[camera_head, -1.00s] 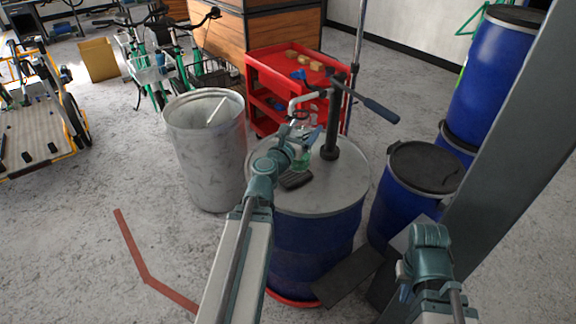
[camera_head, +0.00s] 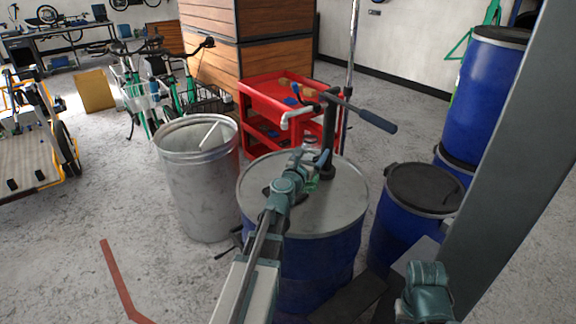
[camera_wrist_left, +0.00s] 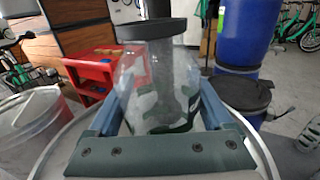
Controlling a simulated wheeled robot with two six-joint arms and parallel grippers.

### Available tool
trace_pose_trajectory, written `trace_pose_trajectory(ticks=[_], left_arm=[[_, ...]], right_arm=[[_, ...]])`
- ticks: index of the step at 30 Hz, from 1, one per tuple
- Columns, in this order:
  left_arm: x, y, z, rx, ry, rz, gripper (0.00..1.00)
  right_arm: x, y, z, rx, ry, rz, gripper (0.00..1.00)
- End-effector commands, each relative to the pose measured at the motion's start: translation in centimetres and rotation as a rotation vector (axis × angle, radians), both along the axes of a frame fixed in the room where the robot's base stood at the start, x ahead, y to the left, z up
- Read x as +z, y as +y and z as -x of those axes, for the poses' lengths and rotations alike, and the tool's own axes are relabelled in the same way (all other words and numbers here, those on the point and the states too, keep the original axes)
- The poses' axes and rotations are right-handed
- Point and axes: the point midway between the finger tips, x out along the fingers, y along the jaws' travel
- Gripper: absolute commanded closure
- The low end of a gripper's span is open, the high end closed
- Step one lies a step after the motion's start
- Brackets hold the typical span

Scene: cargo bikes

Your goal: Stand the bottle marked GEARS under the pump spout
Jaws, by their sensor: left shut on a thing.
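A clear bottle (camera_head: 311,172) with green in its lower part is between the fingers of my left gripper (camera_head: 306,180), which is shut on it. In the left wrist view the bottle (camera_wrist_left: 150,85) is upright with a dark top; I cannot read a label. The pump stands on the blue drum's grey lid (camera_head: 345,190). Its pale spout (camera_head: 285,124) points down, left of the bottle in the head view. The bottle is in front of the dark pump post (camera_head: 328,135). Whether it touches the lid is unclear. My right wrist (camera_head: 428,285) is low right, its fingers hidden.
The pump handle (camera_head: 372,118) sticks out right. A grey bin (camera_head: 195,185) stands left, a red cart (camera_head: 262,100) behind, and a smaller blue drum (camera_head: 410,215) right.

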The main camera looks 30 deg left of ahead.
Motion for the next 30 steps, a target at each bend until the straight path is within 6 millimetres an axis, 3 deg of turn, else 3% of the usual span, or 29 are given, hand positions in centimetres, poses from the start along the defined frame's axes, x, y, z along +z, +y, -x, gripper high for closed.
trace_pose_trajectory(ticks=[3, 11, 20, 30], left_arm=[[-0.4, 3.4, 0.3, 0.005, 0.000, 0.000, 0.92], [-0.8, 7.8, 0.8, 0.002, 0.000, 0.000, 0.92], [-0.9, 8.4, 0.9, -0.002, 0.000, 0.000, 0.92], [-4.4, 8.3, 0.9, -0.001, 0.000, 0.000, 0.92]], right_arm=[[-0.4, 0.0, 0.0, 0.000, 0.000, 0.000, 1.00], [-0.8, 0.0, 0.0, 0.000, 0.000, 0.000, 1.00], [-0.9, 0.0, 0.0, 0.000, 0.000, 0.000, 1.00], [-4.4, 0.0, 0.0, 0.000, 0.000, 0.000, 1.00]])
